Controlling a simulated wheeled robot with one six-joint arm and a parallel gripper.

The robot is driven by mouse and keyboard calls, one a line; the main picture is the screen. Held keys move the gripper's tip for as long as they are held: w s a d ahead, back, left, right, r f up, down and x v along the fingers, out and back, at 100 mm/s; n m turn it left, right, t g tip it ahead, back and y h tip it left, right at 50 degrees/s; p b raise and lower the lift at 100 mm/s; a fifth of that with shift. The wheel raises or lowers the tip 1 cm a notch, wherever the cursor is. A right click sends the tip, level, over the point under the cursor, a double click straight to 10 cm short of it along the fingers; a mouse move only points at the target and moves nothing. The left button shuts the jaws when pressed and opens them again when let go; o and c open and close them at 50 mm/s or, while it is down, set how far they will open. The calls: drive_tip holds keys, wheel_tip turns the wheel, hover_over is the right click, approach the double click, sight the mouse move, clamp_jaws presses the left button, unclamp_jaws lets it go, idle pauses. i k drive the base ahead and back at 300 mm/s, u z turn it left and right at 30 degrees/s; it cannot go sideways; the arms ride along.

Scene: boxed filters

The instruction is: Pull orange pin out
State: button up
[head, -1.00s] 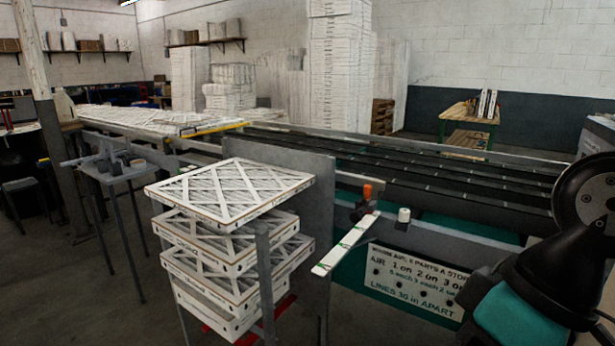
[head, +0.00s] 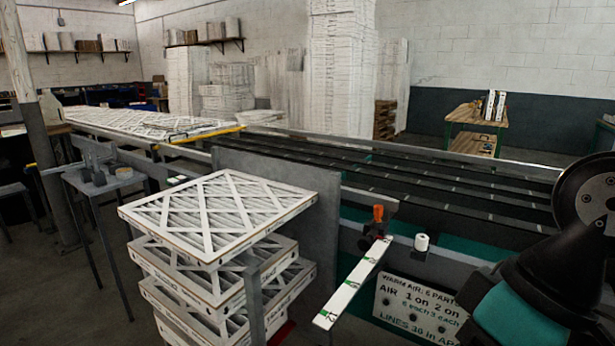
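The orange pin (head: 378,213) is a small upright orange piece in the head view, right of centre. It stands on a dark fitting (head: 372,231) on the near rail of the conveyor, just above the far end of a white strip with green marks (head: 352,284). Part of my arm, black and teal, fills the lower right of the head view, well to the right of the pin. My gripper's fingers are not in view.
A stack of white boxed filters (head: 218,210) stands at left centre, beside a grey upright panel (head: 280,185). A white cylinder (head: 421,242) sits right of the pin. A lettered sign (head: 420,305) hangs below the rail. The dark conveyor (head: 450,190) runs behind.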

sight(378, 211)
drive_tip(key=i, duration=1.2)
